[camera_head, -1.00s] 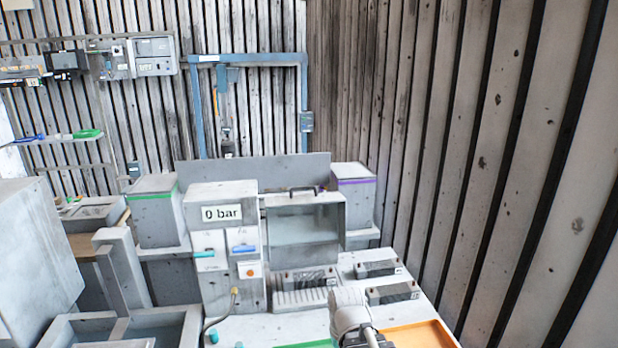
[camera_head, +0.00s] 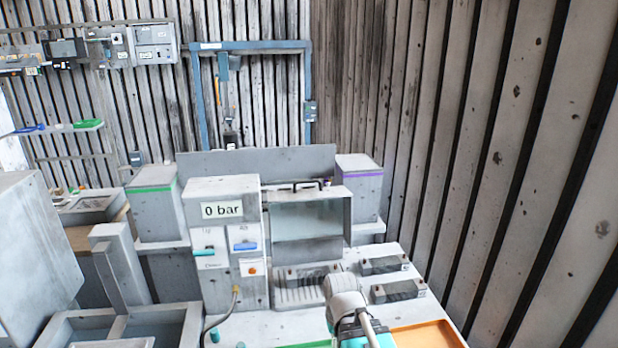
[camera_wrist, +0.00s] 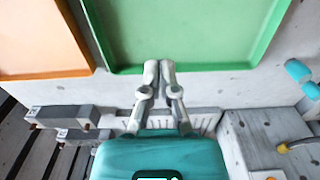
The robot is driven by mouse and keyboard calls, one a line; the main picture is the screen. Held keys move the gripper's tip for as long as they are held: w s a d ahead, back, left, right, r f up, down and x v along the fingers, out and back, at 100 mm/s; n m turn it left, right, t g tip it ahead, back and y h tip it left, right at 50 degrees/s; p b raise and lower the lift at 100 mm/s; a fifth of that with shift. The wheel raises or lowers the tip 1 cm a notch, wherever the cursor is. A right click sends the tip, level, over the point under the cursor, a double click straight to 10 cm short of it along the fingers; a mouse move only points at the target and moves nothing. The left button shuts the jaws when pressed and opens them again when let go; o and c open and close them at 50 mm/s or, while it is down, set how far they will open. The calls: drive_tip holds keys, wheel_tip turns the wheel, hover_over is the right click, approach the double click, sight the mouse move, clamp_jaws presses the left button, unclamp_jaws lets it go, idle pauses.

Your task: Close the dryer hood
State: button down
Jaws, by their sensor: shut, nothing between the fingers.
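The dryer hood (camera_head: 305,222) is a grey box-shaped cover with a dark handle (camera_head: 305,184) on its top edge. In the head view it stands raised, its hollow side facing me, behind a slotted rack (camera_head: 300,297). A dark block (camera_head: 312,275) lies on the rack. My gripper (camera_wrist: 165,66) is shut and empty in the wrist view, its fingertips over the near edge of a green tray (camera_wrist: 190,38). The rack also shows behind the fingers there (camera_wrist: 207,120). The hood is not in the wrist view. In the head view my arm hides my fingers.
A control unit (camera_head: 222,240) reading "0 bar" stands directly left of the hood, with a hose and yellow fitting (camera_head: 235,291). Dark blocks (camera_head: 384,264) lie to the right. An orange tray (camera_head: 428,336) is at the front right. Teal knobs (camera_wrist: 300,72) stand near the green tray.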

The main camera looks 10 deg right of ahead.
drive_tip(key=w+r+t+p, duration=0.6)
drive_tip(key=w+r+p, duration=0.5)
drive_tip(key=w+r, duration=0.5)
drive_tip(key=w+r+t+p, duration=0.6)
drive_tip(key=w+r+p, duration=0.5)
drive_tip(key=w+r, duration=0.6)
drive_tip(key=w+a, duration=0.1)
drive_tip(key=w, duration=0.4)
drive_tip(key=shift+w+p, duration=0.15)
drive_tip(key=shift+p, duration=0.2)
drive_tip(key=shift+w+f, duration=0.1)
drive_tip(key=b+x, duration=0.2)
drive_tip(key=f+b+x, duration=0.1)
drive_tip(key=b+x, duration=0.1)
drive_tip(key=x, duration=0.1)
drive_tip(key=s+b+x, duration=0.1)
drive_tip(key=x, duration=0.2)
drive_tip(key=shift+w+f+b, duration=0.15)
drive_tip(key=shift+f+b, duration=0.2)
drive_tip(key=shift+b, duration=0.05)
drive_tip(key=shift+s+f, duration=0.25)
drive_tip(key=shift+s, duration=0.3)
drive_tip(key=shift+s+t, duration=0.15)
drive_tip(key=shift+t, duration=0.15)
